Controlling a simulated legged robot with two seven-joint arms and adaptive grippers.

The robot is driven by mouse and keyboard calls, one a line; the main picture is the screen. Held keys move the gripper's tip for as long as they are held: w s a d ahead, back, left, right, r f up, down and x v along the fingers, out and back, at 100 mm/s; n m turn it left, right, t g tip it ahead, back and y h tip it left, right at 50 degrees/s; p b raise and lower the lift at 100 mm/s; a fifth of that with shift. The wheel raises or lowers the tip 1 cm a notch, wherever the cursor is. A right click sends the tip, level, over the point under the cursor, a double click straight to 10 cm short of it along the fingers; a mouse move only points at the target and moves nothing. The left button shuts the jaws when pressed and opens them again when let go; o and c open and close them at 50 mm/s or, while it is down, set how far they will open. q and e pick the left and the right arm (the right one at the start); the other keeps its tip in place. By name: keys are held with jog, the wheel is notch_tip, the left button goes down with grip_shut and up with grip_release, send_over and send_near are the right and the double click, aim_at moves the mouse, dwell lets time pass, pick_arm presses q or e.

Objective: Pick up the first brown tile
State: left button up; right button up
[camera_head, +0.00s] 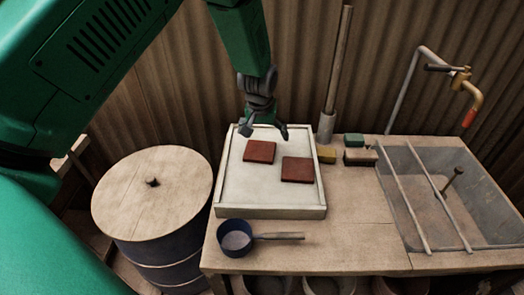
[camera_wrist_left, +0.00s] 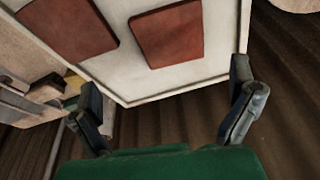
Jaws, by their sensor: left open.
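Two square brown tiles lie flat and apart in a shallow white tray. The left brown tile (camera_head: 259,152) sits nearer the tray's back edge, and the right brown tile (camera_head: 297,170) sits a little nearer the front. Both also show in the left wrist view, one near the middle (camera_wrist_left: 168,34) and one at the upper left (camera_wrist_left: 68,29). My left gripper (camera_head: 264,133) is open and empty over the tray's back edge, behind the left tile. Its two fingers (camera_wrist_left: 168,110) are spread wide in the left wrist view, with nothing between them. My right gripper is not in view.
The tray (camera_head: 270,212) stands on a wooden bench. A dark pan (camera_head: 235,238) lies in front of it. Sponges and a brush (camera_head: 360,157) lie right of it, beside a sink (camera_head: 440,200). A post (camera_head: 335,80) rises behind. A lidded barrel (camera_head: 150,195) stands left.

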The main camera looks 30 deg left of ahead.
aim_at(258, 150)
pick_arm(q)
jog(key=x, duration=0.3)
jog(key=a+f, duration=0.2)
jog(key=shift+w+a+f, duration=0.15)
jog(key=shift+a+f, duration=0.1)
jog(key=x, duration=0.3)
jog(key=shift+f, duration=0.25)
jog(key=shift+w+d+f, duration=0.1)
jog(key=shift+d, duration=0.65)
jog(key=shift+r, duration=0.25)
jog(key=c, duration=0.3)
jog(key=shift+a, duration=0.15)
jog(key=c, duration=0.7)
jog(key=shift+a+f, duration=0.15)
jog(key=shift+a, duration=0.05)
jog(key=c, duration=0.4)
jog(key=shift+o, duration=0.2)
jog(key=shift+s+a+f, duration=0.1)
jog(key=shift+s+a, duration=0.15)
jog(key=shift+a, duration=0.05)
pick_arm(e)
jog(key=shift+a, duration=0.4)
